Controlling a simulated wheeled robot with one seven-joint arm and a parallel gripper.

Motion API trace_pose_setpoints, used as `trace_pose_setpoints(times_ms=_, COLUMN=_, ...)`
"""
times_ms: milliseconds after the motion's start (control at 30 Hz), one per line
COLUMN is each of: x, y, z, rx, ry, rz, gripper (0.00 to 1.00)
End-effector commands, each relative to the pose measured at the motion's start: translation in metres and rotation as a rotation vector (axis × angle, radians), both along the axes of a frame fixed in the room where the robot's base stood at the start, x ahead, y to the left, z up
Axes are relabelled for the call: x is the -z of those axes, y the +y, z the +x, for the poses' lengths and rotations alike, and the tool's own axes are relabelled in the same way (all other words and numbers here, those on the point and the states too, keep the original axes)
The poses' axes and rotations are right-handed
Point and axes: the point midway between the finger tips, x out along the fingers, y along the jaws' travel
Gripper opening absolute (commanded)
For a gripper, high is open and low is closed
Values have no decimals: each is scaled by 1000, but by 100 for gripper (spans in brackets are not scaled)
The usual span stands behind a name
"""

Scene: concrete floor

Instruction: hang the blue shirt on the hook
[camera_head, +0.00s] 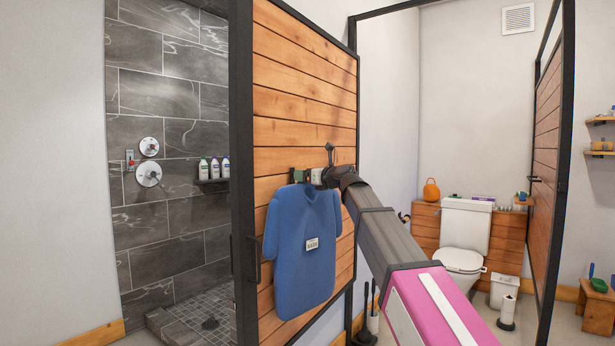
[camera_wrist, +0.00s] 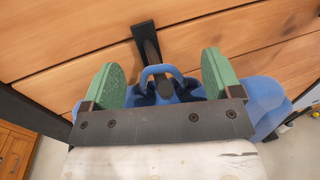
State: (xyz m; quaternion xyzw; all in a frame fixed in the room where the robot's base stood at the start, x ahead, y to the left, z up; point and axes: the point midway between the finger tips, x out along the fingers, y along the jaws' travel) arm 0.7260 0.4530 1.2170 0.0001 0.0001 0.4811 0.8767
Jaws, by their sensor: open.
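The blue shirt (camera_head: 297,255) hangs upright in front of the wooden door panel, with a small white label on its front. The dark hook (camera_head: 330,150) is on the panel just above the shirt's top. In the wrist view, the hook (camera_wrist: 147,42) runs down behind the shirt's blue collar loop (camera_wrist: 162,69), and a dark part shows inside the loop. The shirt appears to hang from the hook, though the exact contact is partly hidden. My gripper (camera_head: 308,176) is at the collar. Its green fingers stand apart on either side of the loop in the wrist view (camera_wrist: 160,74), not pinching it.
The wooden panel (camera_head: 305,95) has a black frame and a black handle (camera_head: 253,262) at lower left. A tiled shower (camera_head: 165,210) lies to the left. A toilet (camera_head: 463,240) and a second wooden door (camera_head: 545,140) are to the right. Brushes stand near the panel's lower right.

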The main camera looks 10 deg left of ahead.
Motion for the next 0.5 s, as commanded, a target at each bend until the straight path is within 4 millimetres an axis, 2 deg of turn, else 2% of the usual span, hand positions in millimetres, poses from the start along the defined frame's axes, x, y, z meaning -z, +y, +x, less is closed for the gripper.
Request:
trace_pose_setpoints(times_ms=167, x=1, y=-20, z=-14, rx=1, ry=0, rz=0, gripper=84)
trace_pose_setpoints(times_ms=500, x=1, y=-72, z=-48, rx=1, ry=-1, rz=1, gripper=84)
